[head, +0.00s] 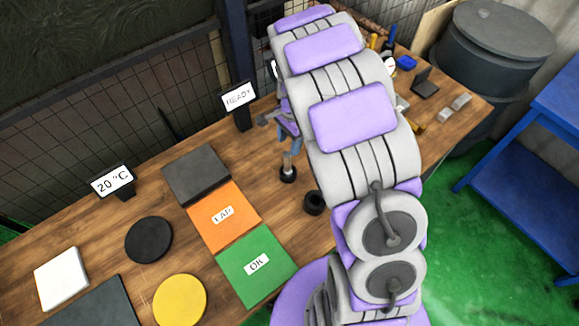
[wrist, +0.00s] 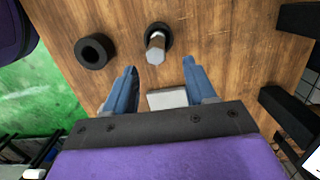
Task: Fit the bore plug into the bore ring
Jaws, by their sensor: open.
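The bore plug (head: 288,163) stands upright on the wooden bench, a pale metal shank with a dark round foot. In the wrist view the plug (wrist: 156,45) shows just beyond the fingertips, near the middle of the gap. The bore ring (head: 314,203), a short black ring with an open hole, lies flat on the bench apart from the plug. It also shows in the wrist view (wrist: 95,51), left of the plug, and its hole looks empty. My gripper (wrist: 160,66) is open, its blue fingers pointing down above the plug. In the head view my gripper (head: 289,143) is partly hidden by my arm.
Orange (head: 224,214) and green (head: 256,266) labelled pads lie left of the ring. A READY sign (head: 238,98) stands behind. Small tools and blocks (head: 453,106) lie at the bench's far right. A pale block (wrist: 167,98) shows between the fingers in the wrist view.

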